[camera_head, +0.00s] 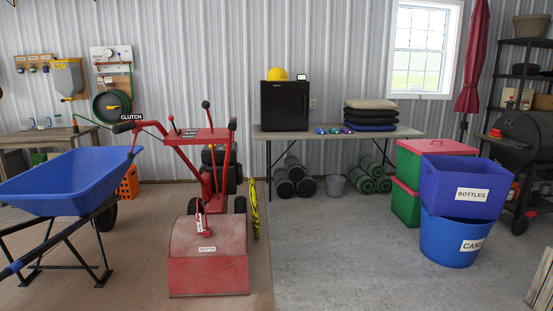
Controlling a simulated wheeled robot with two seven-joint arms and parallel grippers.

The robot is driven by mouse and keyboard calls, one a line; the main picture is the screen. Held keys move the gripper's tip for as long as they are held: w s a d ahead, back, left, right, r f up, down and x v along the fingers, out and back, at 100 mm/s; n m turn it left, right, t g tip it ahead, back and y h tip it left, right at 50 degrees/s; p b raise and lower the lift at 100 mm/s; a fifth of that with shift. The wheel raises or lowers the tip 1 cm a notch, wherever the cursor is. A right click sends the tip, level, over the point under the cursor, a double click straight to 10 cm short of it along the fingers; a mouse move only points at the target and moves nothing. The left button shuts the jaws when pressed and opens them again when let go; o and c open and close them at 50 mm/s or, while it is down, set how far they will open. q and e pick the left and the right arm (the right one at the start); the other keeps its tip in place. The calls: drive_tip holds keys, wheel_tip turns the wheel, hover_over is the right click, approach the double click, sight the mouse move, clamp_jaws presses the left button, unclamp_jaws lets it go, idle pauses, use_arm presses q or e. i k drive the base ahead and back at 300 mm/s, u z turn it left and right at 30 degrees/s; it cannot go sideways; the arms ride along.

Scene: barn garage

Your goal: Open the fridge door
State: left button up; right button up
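A small black fridge (285,106) stands on the left part of a long table (330,133) against the far wall. Its front faces me and its door looks closed; a handle is too small to make out. A yellow hard hat (277,74) and a small white device (302,77) sit on top of it. Neither of my grippers shows in the head view.
A red tiller (208,250) and a blue wheelbarrow (70,180) stand on the left. Blue bins marked BOTTLES (470,180) and CANS (450,240) stand on the right. Concrete floor (335,240) is clear between the tiller and the bins, up to the table.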

sight(285, 105)
drive_tip(key=z, duration=0.5)
drive_tip(key=i, duration=2.3)
drive_tip(key=z, duration=0.4)
drive_tip(key=i, duration=3.05)
drive_tip(key=u, duration=1.2)
drive_tip(key=i, duration=2.1)
drive_tip(key=u, duration=0.8)
